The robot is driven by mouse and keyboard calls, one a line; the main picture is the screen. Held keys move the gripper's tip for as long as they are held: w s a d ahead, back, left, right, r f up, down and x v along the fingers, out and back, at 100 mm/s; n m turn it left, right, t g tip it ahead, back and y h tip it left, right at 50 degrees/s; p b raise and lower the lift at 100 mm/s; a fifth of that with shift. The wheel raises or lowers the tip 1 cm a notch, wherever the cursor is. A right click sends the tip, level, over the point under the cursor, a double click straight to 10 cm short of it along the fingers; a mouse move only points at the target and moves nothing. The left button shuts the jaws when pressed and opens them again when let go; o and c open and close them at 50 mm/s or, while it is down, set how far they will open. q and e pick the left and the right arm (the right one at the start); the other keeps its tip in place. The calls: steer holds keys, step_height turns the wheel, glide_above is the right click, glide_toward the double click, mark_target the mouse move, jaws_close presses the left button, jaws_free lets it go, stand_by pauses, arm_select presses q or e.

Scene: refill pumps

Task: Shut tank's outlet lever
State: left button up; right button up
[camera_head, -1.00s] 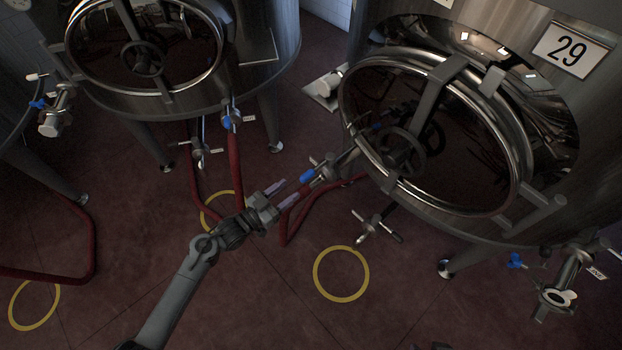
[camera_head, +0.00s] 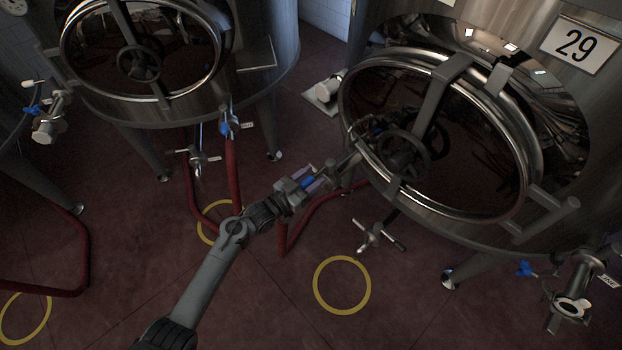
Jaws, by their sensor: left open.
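The steel tank marked 29 (camera_head: 578,45) stands at the right, with a large round door on its front. Its outlet valve (camera_head: 345,163) sticks out at the lower left of the door, and a blue lever (camera_head: 307,183) is on it. My left gripper (camera_head: 316,178) is open, with its two fingers on either side of the blue lever. Whether the fingers touch the lever I cannot tell. A red hose (camera_head: 318,210) hangs just below the valve. My right gripper is not in view.
A second tank (camera_head: 150,60) stands at the upper left with blue-handled valves (camera_head: 227,128) and red hoses. A T-shaped fitting (camera_head: 375,237) sits under tank 29. Yellow rings (camera_head: 342,285) mark the red floor, which is mostly clear at the front.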

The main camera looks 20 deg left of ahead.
arm_select(q)
steer(key=shift+c, duration=0.5)
jaws_close()
